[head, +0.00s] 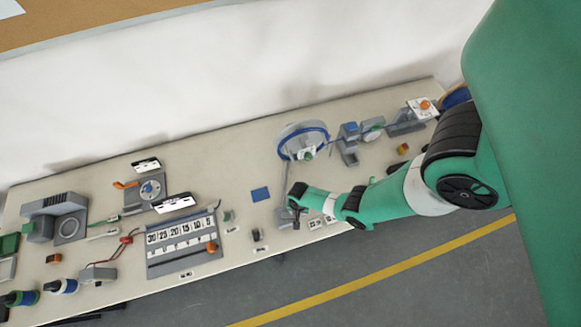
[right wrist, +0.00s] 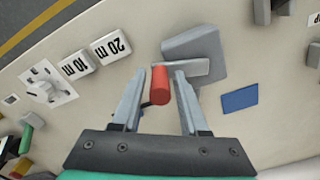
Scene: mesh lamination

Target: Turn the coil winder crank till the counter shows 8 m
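In the right wrist view my right gripper (right wrist: 158,85) is open, with its two fingers on either side of a red cylindrical handle (right wrist: 160,84). Gaps show between the handle and both fingers. The handle sits beside a grey block with a flat bar (right wrist: 198,50); whether this is the winder's crank I cannot tell for sure. In the head view the right gripper (head: 294,212) is low over the table's front edge and hides most of that part. A round reel with a blue rim (head: 303,141) stands behind it. I find no readable counter. My left gripper is not in view.
White tiles marked 10 m (right wrist: 82,65) and 20 m (right wrist: 110,46) lie beside the right gripper. A flat blue square (right wrist: 240,98) lies on its other side. A numbered grey board (head: 184,262) and several devices fill the table's left half.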

